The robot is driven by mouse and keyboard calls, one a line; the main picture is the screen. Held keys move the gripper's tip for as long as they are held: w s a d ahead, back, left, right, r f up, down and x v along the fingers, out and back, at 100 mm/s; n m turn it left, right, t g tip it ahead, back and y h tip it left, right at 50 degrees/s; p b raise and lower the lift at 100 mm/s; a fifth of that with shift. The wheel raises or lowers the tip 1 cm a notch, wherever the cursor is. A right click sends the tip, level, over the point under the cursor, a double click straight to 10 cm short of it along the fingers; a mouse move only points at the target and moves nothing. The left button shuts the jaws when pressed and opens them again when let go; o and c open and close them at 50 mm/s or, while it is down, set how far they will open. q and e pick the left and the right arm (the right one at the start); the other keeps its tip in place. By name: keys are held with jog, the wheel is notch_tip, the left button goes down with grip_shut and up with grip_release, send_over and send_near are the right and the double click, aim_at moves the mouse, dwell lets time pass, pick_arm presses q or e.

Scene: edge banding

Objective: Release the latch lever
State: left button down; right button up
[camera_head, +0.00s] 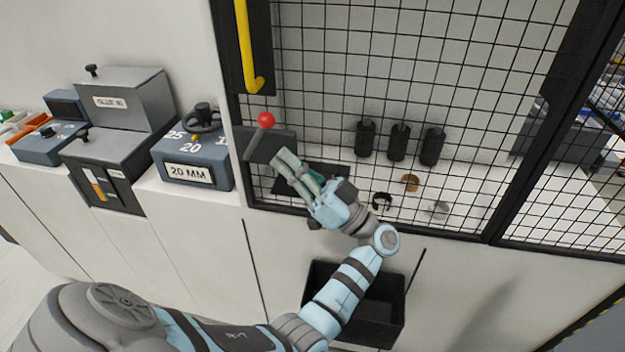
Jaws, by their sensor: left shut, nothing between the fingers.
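The latch lever (257,134) is a thin grey rod with a red ball knob (266,119) at its upper end. It sits in front of a dark latch plate (279,146) at the lower left of the mesh door's frame, tilted up to the right. My left gripper (281,160) is shut and empty, just below and right of the lever. I cannot tell whether it touches the plate. My right gripper does not show.
A black mesh door (420,85) with a yellow handle (246,50) stands ahead. Behind it are several black cylinders (397,142). A dial box (194,160) marked 20 MM and a grey glue unit (115,130) stand left. A black bin (385,325) hangs below.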

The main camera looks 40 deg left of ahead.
pick_arm(q)
jog(key=v, duration=0.8)
jog(key=shift+d, duration=0.1)
